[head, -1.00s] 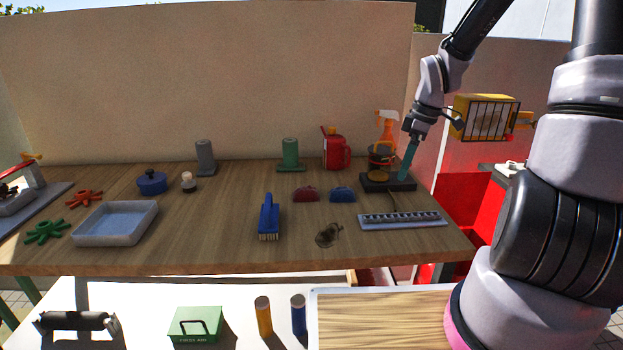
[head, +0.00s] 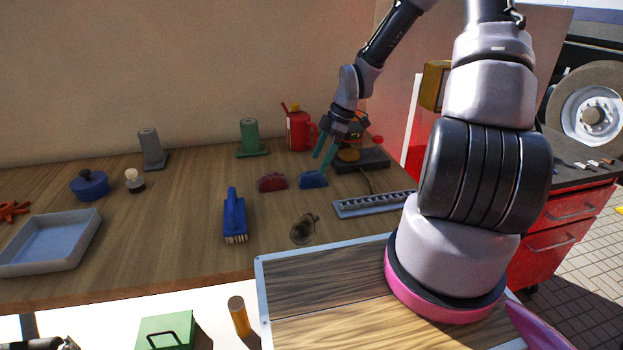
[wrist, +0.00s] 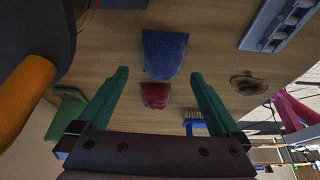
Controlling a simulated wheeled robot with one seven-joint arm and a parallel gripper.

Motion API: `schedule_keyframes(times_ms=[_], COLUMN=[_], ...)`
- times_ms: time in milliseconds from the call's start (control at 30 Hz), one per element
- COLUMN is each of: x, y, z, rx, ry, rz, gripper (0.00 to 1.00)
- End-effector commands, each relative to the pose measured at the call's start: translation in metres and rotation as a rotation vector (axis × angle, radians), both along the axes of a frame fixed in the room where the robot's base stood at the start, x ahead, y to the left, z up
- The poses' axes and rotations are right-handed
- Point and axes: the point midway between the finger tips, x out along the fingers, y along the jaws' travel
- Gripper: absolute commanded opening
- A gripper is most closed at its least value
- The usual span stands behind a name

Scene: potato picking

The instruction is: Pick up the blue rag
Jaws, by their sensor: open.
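The blue rag (head: 313,179) lies on the wooden table, just right of a dark red rag (head: 272,183). In the wrist view the blue rag (wrist: 164,54) shows ahead of and between my fingers, with the red rag (wrist: 155,95) below it in the picture. My gripper (head: 324,155) is open and empty, its teal fingers pointing down close above and behind the blue rag. In the wrist view my gripper (wrist: 157,85) has its two fingers wide apart. I cannot tell whether a fingertip touches the rag.
A dark base (head: 372,163) stands right of the rag. A grey slotted rail (head: 372,203), a blue brush (head: 235,216) and a dark tangled piece (head: 304,229) lie nearer. A red can (head: 298,130) and a green roll (head: 250,137) stand behind. Open table lies in front of the rags.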

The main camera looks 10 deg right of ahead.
Motion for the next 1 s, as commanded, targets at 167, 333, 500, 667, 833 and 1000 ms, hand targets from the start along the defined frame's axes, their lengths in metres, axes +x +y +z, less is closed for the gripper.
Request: schedule_keyframes(times_ms=[167, 333, 500, 667, 833, 1000], x=[-0.003, -0.002, -0.002, -0.002, -0.002, -0.002], y=[0.011, 0.018, 0.019, 0.019, 0.019, 0.019], z=[-0.024, -0.043, -0.046, -0.046, -0.046, -0.046], rx=[0.001, 0.001, 0.0, 0.0, 0.0, 0.0], ry=[0.003, 0.001, 0.0, 0.0, -0.001, -0.001], rz=[0.005, 0.002, 0.0, 0.0, 0.0, 0.0], gripper=[1.0, 1.0, 1.0, 0.81, 0.21, 0.2])
